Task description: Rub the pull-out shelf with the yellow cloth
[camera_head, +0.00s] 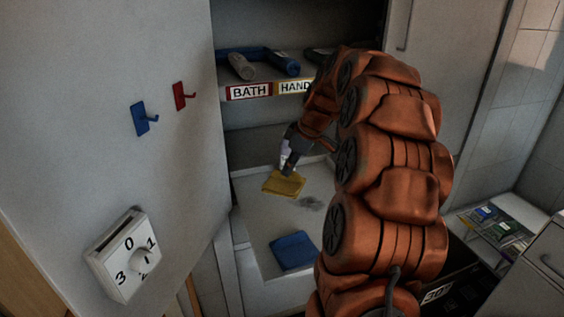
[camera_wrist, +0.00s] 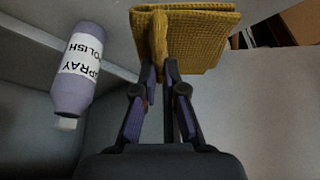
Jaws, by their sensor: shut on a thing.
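The yellow cloth (camera_head: 284,184) is over the pull-out shelf (camera_head: 252,205), left of a dark grey smudge (camera_head: 312,203) on the shelf's pale surface. My gripper (camera_head: 287,170) points down at the cloth. In the wrist view my gripper (camera_wrist: 160,70) is shut on a raised fold of the yellow cloth (camera_wrist: 205,40), which is flat and square beyond the fingertips. I cannot tell whether the cloth touches the shelf. A blue cloth (camera_head: 293,251) lies flat near the shelf's front.
A purple spray polish bottle (camera_wrist: 78,70) is left of my gripper in the wrist view. Rolled towels (camera_head: 240,66) lie on the upper shelf above BATH (camera_head: 250,92) and HAND labels. The open cabinet door (camera_head: 100,150) with hooks and a dial (camera_head: 125,255) stands left. An open drawer (camera_head: 495,230) is at right.

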